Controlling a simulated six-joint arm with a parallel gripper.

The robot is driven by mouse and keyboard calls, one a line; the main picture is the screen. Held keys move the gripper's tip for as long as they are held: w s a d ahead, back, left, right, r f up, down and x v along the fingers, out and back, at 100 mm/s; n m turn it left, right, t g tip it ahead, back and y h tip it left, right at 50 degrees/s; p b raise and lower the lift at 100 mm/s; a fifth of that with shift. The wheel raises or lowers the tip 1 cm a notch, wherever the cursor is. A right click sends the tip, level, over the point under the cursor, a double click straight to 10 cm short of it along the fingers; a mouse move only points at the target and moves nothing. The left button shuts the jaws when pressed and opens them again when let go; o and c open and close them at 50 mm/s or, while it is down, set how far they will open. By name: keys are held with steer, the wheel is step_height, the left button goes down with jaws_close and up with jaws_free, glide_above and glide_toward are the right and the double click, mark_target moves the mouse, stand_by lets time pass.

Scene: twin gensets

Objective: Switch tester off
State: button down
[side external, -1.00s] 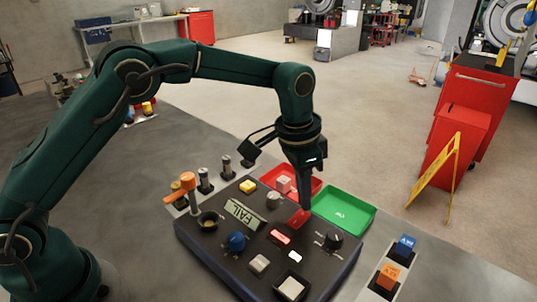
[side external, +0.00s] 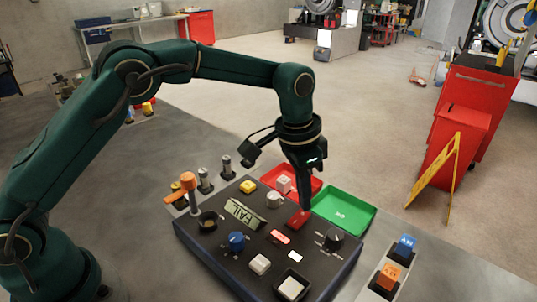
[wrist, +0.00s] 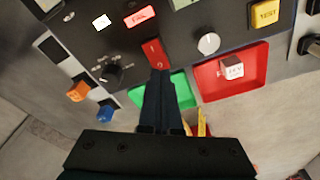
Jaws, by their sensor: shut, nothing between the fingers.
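The tester is a dark sloped panel (side external: 215,250) with a lit display reading FAIL (side external: 240,213). Its red rocker switch (side external: 298,220) sits near the far right edge; it also shows in the wrist view (wrist: 153,52) with small white markings. My gripper (side external: 305,207) is shut and empty, pointing down with its fingertips at the switch's far end. In the wrist view the fingertips (wrist: 161,73) meet the switch's lower end and hide part of it. I cannot tell whether they press it. A red FAIL lamp (wrist: 140,16) and a white lamp (wrist: 101,22) are lit.
A black knob (side external: 333,239) is right of the switch and a grey knob (side external: 274,200) left of it. A red tray (side external: 313,185) holding a white cube (side external: 284,184) and a green tray (side external: 344,212) lie behind. Orange (side external: 389,276) and blue (side external: 405,245) blocks stand right.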

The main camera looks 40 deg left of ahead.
steer(key=shift+f, duration=0.85)
stand_by(0.3)
steer(key=shift+r, duration=3.5)
steer(key=s+a+r+n+t, duration=0.25)
steer(key=s+a+r, duration=0.5)
steer(key=r, duration=0.45)
steer(key=s+a+f+n, duration=0.1)
steer(key=s+f, duration=0.3)
steer(key=s, duration=0.3)
steer(key=s+a+f+n+t, duration=0.1)
steer(key=s+a+f+n, duration=0.1)
steer(key=s+f, duration=0.3)
steer(key=shift+s+a+y, duration=0.3)
steer(key=shift+s+y, duration=0.1)
steer(key=shift+s, duration=0.6)
steer(key=shift+n+t, duration=0.25)
